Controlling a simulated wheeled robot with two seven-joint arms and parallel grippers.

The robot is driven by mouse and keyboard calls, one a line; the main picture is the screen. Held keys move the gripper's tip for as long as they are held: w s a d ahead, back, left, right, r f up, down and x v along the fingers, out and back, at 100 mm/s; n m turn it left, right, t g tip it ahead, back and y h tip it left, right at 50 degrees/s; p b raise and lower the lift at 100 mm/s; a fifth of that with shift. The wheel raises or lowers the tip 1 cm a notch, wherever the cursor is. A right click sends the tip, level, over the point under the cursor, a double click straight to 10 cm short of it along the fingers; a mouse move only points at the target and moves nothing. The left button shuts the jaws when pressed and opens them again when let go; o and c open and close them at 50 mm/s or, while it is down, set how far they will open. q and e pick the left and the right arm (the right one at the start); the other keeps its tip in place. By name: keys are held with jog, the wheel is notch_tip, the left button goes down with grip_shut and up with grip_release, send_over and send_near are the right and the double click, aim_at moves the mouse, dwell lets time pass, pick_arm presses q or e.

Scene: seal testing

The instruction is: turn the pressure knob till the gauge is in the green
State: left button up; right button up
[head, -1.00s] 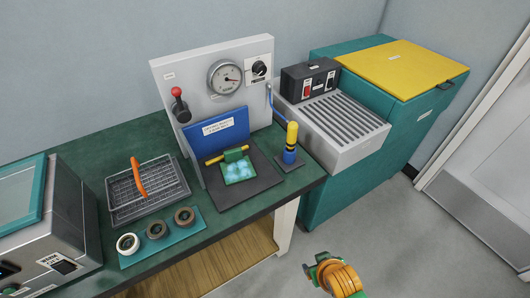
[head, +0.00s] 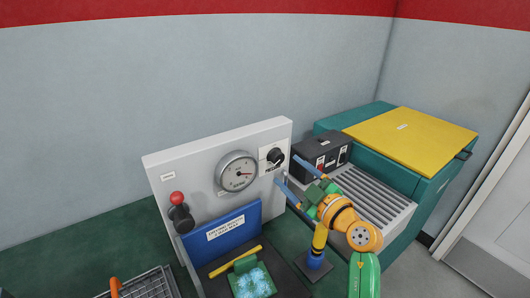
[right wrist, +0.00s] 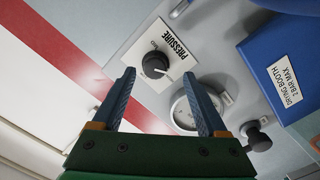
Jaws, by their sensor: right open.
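The black pressure knob (head: 275,157) is on a white plate on the upright grey panel, right of the round gauge (head: 237,171). The gauge's needle points to the right; a green band is too small to make out. My right gripper (head: 287,169) is open in front of the knob, its two blue fingers spread. In the right wrist view the knob (right wrist: 154,65) shows between the fingertips, apparently apart from them, beside the word PRESSURE. One finger partly hides the gauge (right wrist: 181,112) there. My left gripper is not in view.
A yellow-and-blue post (head: 317,248) is under my right arm. A black switch box (head: 322,157) is close on the right.

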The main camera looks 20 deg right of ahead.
aim_at(279, 159)
jog(key=shift+w+r, duration=0.1)
jog(key=shift+w, duration=0.3)
jog(key=shift+w+a+r, duration=0.1)
jog(key=shift+w+r, duration=0.2)
jog(key=shift+r, duration=0.2)
jog(key=x, duration=0.3)
jog(key=shift+s+f, duration=0.1)
jog(key=shift+f, duration=0.1)
jog(key=shift+s+r, duration=0.1)
jog(key=shift+c, duration=1.1)
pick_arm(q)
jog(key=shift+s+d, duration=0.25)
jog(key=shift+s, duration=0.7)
pick_arm(e)
jog(key=shift+s, duration=0.1)
grip_shut()
